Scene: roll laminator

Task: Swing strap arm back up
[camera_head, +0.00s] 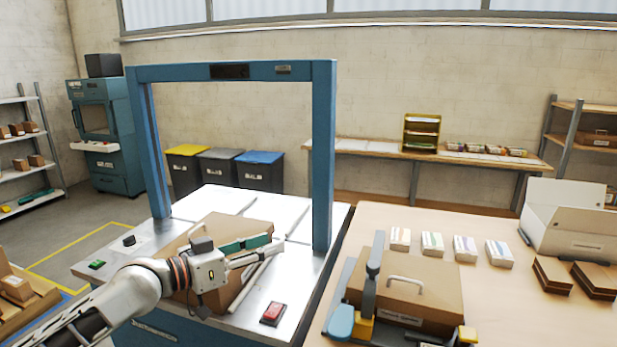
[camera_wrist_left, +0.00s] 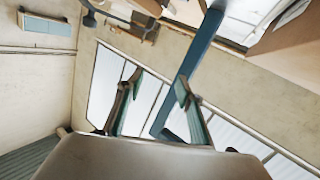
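A blue arch frame (camera_head: 325,150) stands over a metal-topped table. A brown carton (camera_head: 225,232) lies on that table under the arch. My left gripper (camera_head: 276,243) is in front of the carton, its fingers spread and pointing right; nothing shows between them. In the left wrist view the two fingers (camera_wrist_left: 157,100) stand apart, with a blue beam (camera_wrist_left: 196,50) behind them. On the right table a grey upright arm (camera_head: 373,268) stands at a second carton (camera_head: 420,298) with a handle. I cannot tell which part is the strap arm. My right gripper is out of view.
A red button (camera_head: 272,313) and a green button (camera_head: 97,264) sit at the metal table's edges. Small white packs (camera_head: 463,248) and an open box (camera_head: 575,225) are on the right table. Bins (camera_head: 262,172) stand behind.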

